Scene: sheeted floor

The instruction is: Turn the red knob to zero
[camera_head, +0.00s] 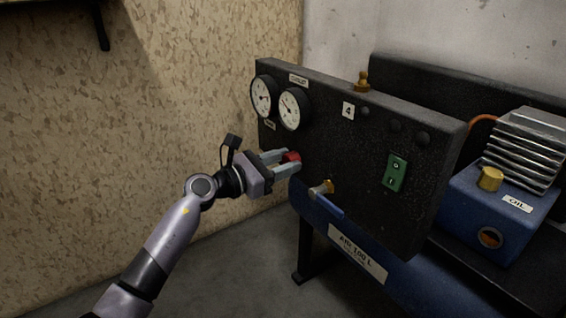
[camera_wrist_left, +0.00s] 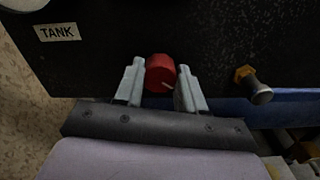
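The red knob (camera_head: 292,156) is on the front of the black panel (camera_head: 345,150), below the two gauges. In the left wrist view the round knob (camera_wrist_left: 160,72) has a pale pointer mark running toward its lower right edge. My left gripper (camera_head: 291,160) reaches the panel with one finger on each side of the knob. In the left wrist view its fingertips (camera_wrist_left: 161,76) flank the knob closely. I cannot tell whether they press on it. Any scale or zero mark around the knob is not visible. My right gripper is not in view.
A brass valve with a metal lever (camera_head: 321,188) sticks out right of the knob and lower. A green switch (camera_head: 395,172) is further right. Two gauges (camera_head: 289,109) are above. A blue tank (camera_head: 340,235) lies below, and a blue compressor (camera_head: 500,210) stands right.

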